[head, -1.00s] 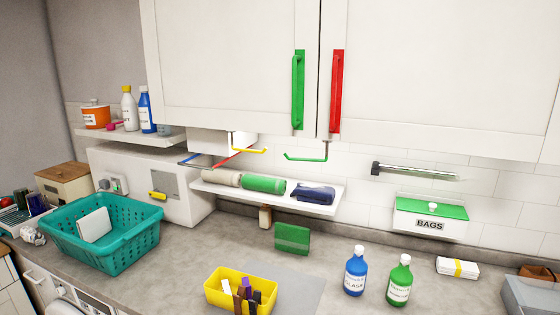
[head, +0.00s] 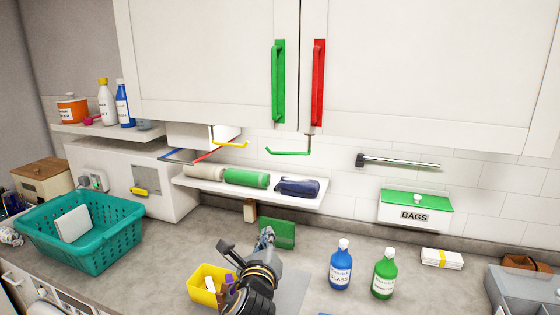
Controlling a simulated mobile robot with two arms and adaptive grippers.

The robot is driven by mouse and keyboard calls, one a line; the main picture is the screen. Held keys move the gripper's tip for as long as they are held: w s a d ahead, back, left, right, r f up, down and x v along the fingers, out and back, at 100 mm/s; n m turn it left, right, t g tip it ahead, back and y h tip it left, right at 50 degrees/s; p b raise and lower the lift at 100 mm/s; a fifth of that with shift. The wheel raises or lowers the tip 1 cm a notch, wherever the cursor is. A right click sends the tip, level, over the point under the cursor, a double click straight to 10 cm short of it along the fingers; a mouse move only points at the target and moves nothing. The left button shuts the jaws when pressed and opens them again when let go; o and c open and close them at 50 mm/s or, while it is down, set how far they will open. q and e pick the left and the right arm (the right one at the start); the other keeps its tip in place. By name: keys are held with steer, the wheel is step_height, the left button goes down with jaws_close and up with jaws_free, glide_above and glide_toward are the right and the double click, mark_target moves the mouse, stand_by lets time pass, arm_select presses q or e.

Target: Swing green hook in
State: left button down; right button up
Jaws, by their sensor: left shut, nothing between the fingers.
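The green hook (head: 288,152) hangs under the wall cabinet, below its two door handles. Its arm points left, roughly along the cabinet front, and its tip turns up slightly. My left gripper (head: 266,234) is shut and empty. It is low over the counter, in front of the green block (head: 283,232) and well below the hook, not touching it. My left arm covers part of the yellow bin. My right gripper is not in view.
A yellow hook (head: 230,143) is left of the green one. A shelf (head: 308,203) with rolled cloths sits below the hooks. Blue (head: 340,266) and green bottles (head: 384,274) stand right of my arm. A teal basket (head: 118,245) is at left.

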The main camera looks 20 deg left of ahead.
arm_select(q)
step_height(320, 180, up, 10)
steer(key=w+d+m+t, duration=0.1)
steer(key=w+m+t, duration=0.15)
steer(key=m, duration=0.35)
steer(key=r+p+x, duration=0.1)
steer(key=p+x, duration=0.2)
steer(key=x, duration=1.1)
steer(key=shift+p, duration=0.35)
steer(key=shift+s+t, duration=0.1)
steer(key=shift+t, duration=0.15)
steer(key=shift+w+a, duration=0.5)
steer(key=shift+w, duration=0.4)
